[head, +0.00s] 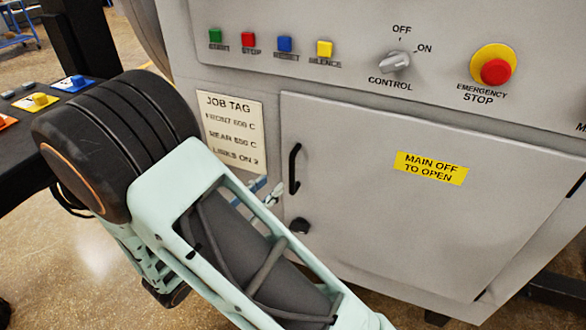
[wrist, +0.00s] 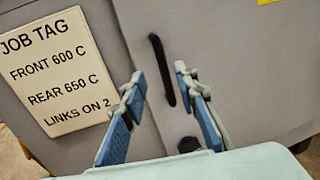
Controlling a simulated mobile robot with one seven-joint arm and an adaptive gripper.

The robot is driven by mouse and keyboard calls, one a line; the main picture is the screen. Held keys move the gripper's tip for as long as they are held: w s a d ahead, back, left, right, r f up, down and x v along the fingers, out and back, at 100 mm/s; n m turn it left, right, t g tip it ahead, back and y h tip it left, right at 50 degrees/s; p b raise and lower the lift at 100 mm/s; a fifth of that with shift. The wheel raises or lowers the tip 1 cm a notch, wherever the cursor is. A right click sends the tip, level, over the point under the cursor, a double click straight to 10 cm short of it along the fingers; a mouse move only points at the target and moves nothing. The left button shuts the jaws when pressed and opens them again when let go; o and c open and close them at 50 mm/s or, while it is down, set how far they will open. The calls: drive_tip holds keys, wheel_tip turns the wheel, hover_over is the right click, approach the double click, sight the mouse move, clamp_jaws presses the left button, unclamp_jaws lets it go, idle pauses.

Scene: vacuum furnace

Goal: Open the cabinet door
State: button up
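The grey cabinet door (head: 400,220) is shut, with a yellow "MAIN OFF TO OPEN" label (head: 431,168) on it. Its black vertical bar handle (head: 294,169) is near the door's left edge, with a round black knob (head: 299,226) below it. In the wrist view the handle (wrist: 162,68) shows between and beyond my gripper's fingertips, and the knob (wrist: 188,145) lies lower. My gripper (wrist: 158,85) is open and empty, its two blue-padded fingers apart. In the head view my arm hides most of the gripper; a fingertip shows left of the handle, below the job tag.
A job tag (head: 233,130) is on the panel left of the door. A dark table (head: 20,140) stands at the left.

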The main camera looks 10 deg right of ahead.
sight(290, 167)
drive_tip(key=b+x, duration=0.1)
drive_tip(key=x, duration=0.9)
clamp_jaws()
